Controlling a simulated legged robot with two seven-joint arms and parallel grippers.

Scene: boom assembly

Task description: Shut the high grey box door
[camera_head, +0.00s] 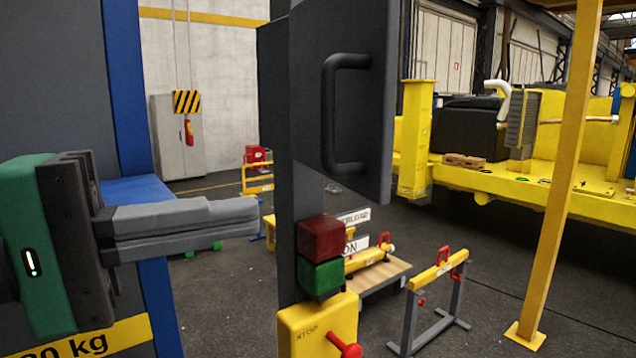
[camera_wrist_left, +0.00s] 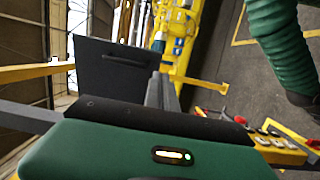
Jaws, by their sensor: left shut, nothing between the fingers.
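The dark grey door panel (camera_head: 310,60) with a black bar handle (camera_head: 345,115) stands high at the upper centre of the head view, beside a grey post. Its hinge line and how far it is open cannot be told clearly. My left gripper (camera_head: 256,217) comes in from the left, its grey fingers shut and empty. The fingertips point right, left of the post and lower than most of the panel. In the left wrist view the panel (camera_wrist_left: 112,75) and its handle (camera_wrist_left: 124,60) show just left of the shut fingers (camera_wrist_left: 160,90). My right gripper is out of view.
A red block (camera_head: 321,239) and a green block (camera_head: 321,277) sit on the post above a yellow box (camera_head: 310,325) with a red knob. A blue and grey column stands left. Yellow trestles (camera_head: 440,270) and a yellow pole (camera_head: 560,180) stand right.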

